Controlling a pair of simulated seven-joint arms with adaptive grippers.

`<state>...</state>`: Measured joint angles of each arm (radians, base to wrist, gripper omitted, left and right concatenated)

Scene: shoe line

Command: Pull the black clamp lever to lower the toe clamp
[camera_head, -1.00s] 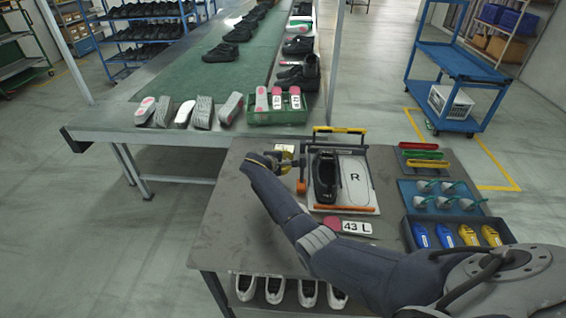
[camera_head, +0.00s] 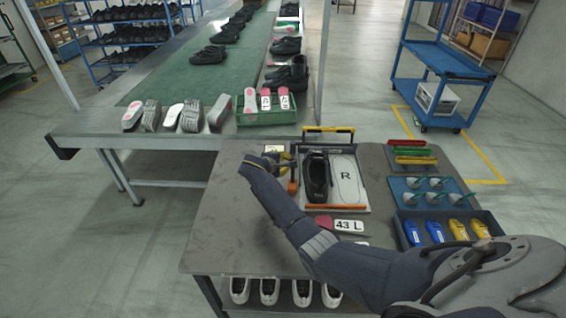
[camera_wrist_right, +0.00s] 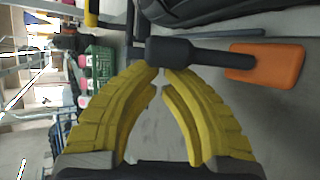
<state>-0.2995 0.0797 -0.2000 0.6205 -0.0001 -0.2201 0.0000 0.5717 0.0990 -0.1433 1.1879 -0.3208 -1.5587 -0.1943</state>
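The black clamp lever (camera_wrist_right: 172,52) lies across the right wrist view, with a thick black end at its left and an orange piece (camera_wrist_right: 268,62) at its right. In the head view, the orange piece (camera_head: 292,188) is at the left side of the shoe fixture. My right gripper (camera_wrist_right: 160,73) has yellow fingers whose tips nearly meet at the lever's thick end. I cannot tell whether they press on it. In the head view the right gripper (camera_head: 278,157) is beside the fixture's upper left. A black shoe (camera_head: 317,177) sits in the fixture. The toe clamp is not clearly distinguishable. My left gripper is out of view.
The fixture has a white plate marked R (camera_head: 346,178), a yellow bar (camera_head: 328,129) behind and an orange bar (camera_head: 336,206) in front. A 43 L card (camera_head: 348,225) lies in front. Trays and tools stand to the right. The bench's left part is clear.

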